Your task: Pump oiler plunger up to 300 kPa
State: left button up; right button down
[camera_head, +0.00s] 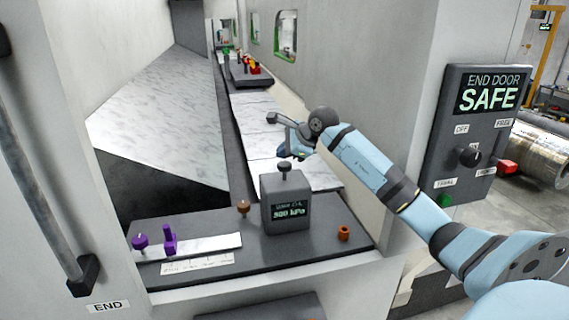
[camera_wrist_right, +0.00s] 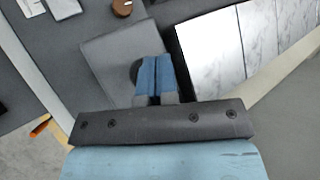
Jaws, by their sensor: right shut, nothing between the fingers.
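The oiler is a grey box (camera_head: 286,208) on the dark shelf, with a small screen (camera_head: 289,211) that seems to read 300 kPa, though the digits are blurred. Its dark plunger knob (camera_head: 285,166) sticks up from the top. My right gripper (camera_head: 286,151) is shut and empty, just above or behind the knob. In the right wrist view the closed blue fingertips (camera_wrist_right: 156,60) lie over the grey box top (camera_wrist_right: 112,62) and partly hide the round dark knob (camera_wrist_right: 134,72). I cannot tell whether they touch it. My left gripper is not in view.
The dark shelf (camera_head: 200,278) also bears a brown knob (camera_head: 243,208), purple pieces (camera_head: 169,240) on a pale strip, and an orange ring-like part (camera_head: 344,233). A wall panel reading END DOOR SAFE (camera_head: 490,92) is at right. A vertical bar handle (camera_head: 50,150) is at left.

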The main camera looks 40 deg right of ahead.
aim_at(284, 164)
jog(key=shift+r, duration=0.1)
jog(key=shift+r+p, duration=1.2)
jog(key=shift+r, duration=1.25)
jog(key=shift+f, duration=0.1)
